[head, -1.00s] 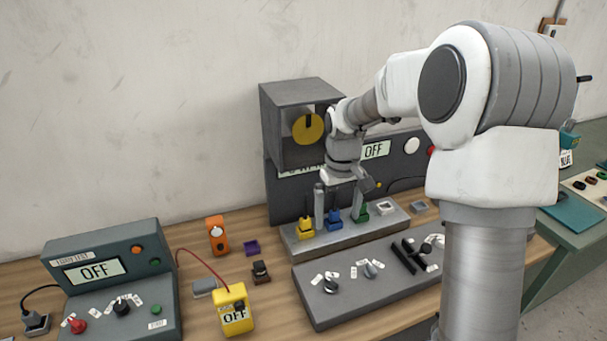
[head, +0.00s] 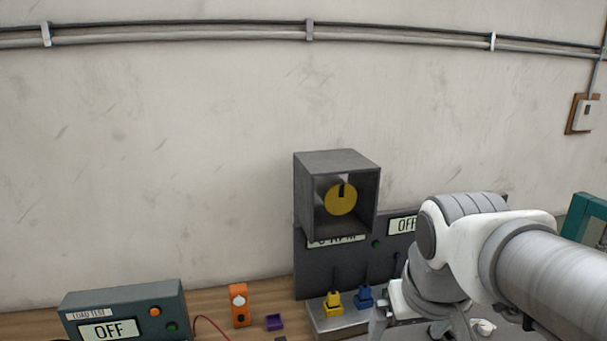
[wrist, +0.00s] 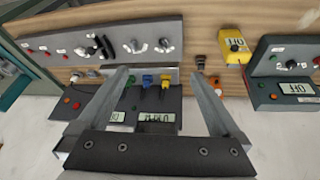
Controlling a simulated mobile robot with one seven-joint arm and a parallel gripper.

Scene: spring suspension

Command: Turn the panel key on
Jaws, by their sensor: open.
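I cannot single out the panel key for sure. A yellow plug (head: 333,303) and a blue plug (head: 364,297) sit on the metal block before the panel; a green one (wrist: 131,82) shows in the wrist view. My gripper (wrist: 161,67) is open and empty, its fingers apart in front of the panel and plugs. In the head view the fingertips are cut off or hidden.
A grey plate (wrist: 185,27) carries knobs and a black handle (wrist: 103,46). A grey box with a yellow dial (head: 341,198) sits on the panel. A load-test box (head: 130,298), an orange device (head: 239,306) and a yellow box (wrist: 233,45) stand to the side.

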